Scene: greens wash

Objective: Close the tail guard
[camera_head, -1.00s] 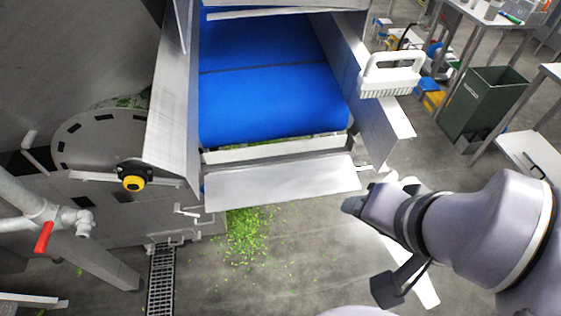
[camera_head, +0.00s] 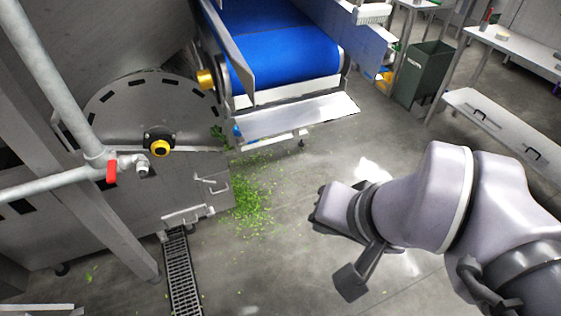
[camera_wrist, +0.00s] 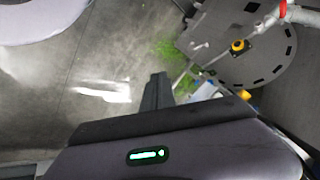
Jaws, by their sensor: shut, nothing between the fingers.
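The tail end of the blue belt conveyor (camera_head: 285,52) is at the top middle of the head view. A pale metal flap (camera_head: 295,117), which looks like the tail guard, slopes outward below the belt end, apart from my gripper. Upright metal side plates flank the belt, the left one (camera_head: 229,45) standing out past it. My gripper (camera_head: 322,212) is in front of and below the flap, over open floor. In the wrist view its fingers (camera_wrist: 157,88) are together and empty. The flap's hinge and any latch cannot be made out.
A grey machine with a round cover and yellow-black knob (camera_head: 160,145) stands left, with a red-handled pipe valve (camera_head: 111,171) before it. Green scraps (camera_head: 255,195) and a drain grate (camera_head: 180,270) lie on the floor. A green bin (camera_head: 425,72) stands right.

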